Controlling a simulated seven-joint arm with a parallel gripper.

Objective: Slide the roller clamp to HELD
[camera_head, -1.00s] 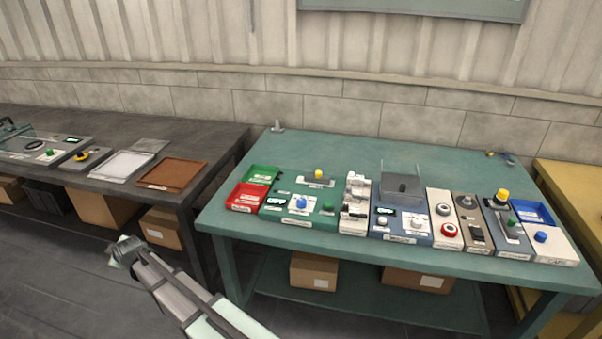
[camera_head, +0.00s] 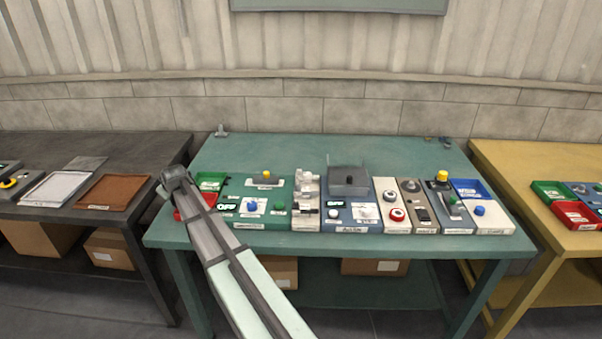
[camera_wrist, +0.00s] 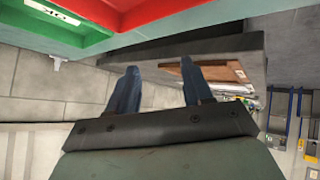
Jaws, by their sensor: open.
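I cannot tell for sure which fitting is the roller clamp, and no HELD mark is readable. A narrow white panel (camera_head: 308,201) with several small pale fixtures stands mid-bench in the head view, between the green panel and the blue-grey unit. My gripper (camera_head: 172,180) is at the bench's left end, beside the red and green trays and well left of that panel. In the wrist view its two blue-grey fingers (camera_wrist: 157,90) are apart with nothing between them. The wrist view shows no clamp.
A red tray (camera_wrist: 155,12) and a green tray (camera_wrist: 40,22) are close to the fingers in the wrist view. The green panel (camera_head: 240,213) lies between my gripper and the white panel. The teal bench's back strip (camera_head: 270,150) is mostly clear.

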